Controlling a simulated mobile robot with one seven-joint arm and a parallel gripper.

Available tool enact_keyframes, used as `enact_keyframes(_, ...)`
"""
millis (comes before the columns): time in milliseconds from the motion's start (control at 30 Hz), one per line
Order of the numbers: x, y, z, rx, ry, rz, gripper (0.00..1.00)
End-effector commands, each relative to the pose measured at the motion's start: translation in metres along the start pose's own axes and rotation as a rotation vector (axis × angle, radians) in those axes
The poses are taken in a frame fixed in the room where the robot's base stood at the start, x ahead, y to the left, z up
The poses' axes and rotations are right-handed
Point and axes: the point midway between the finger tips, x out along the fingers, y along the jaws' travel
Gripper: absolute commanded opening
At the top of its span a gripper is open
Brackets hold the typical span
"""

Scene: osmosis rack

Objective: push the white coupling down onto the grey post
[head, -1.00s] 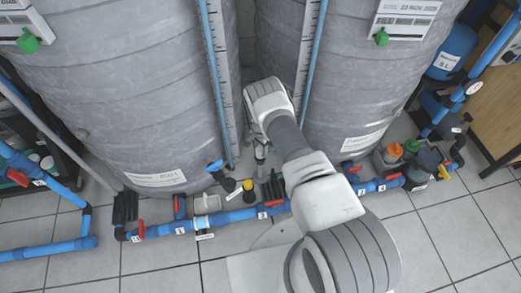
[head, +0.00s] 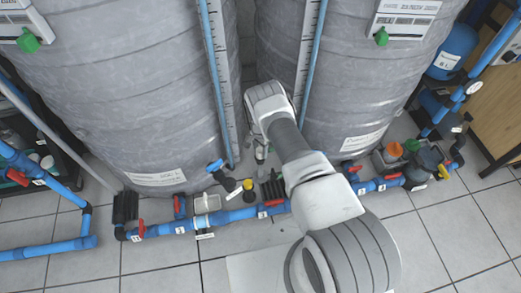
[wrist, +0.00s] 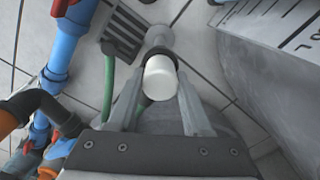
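The white coupling (wrist: 161,78) is a short white cylinder near the middle of the wrist view, seen from its end. A dark ring shows around and behind it. In the head view my gripper (head: 261,158) points down between the two tanks, and the coupling cannot be made out there.
Two large grey tanks (head: 135,100) (head: 355,80) stand close on both sides. A blue pipe (head: 240,215) with red valves runs along the floor in front. A black finned block (wrist: 124,32) and a green hose (wrist: 108,85) are close to my left finger.

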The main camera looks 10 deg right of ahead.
Motion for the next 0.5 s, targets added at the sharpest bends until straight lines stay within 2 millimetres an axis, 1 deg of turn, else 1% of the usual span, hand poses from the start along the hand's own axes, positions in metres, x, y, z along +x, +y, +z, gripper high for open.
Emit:
enact_keyframes(33,-0.0005,-0.0001,-0.0003,0.0,0.0,0.0,0.59)
enact_keyframes(167,-0.0004,0.0,-0.0002,0.0,0.0,0.0,0.83)
enact_keyframes(433,-0.0004,0.0002,0.0,0.0,0.0,0.0,0.84)
enact_keyframes(500,-0.0032,0.0,-0.0001,0.0,0.0,0.0,0.84)
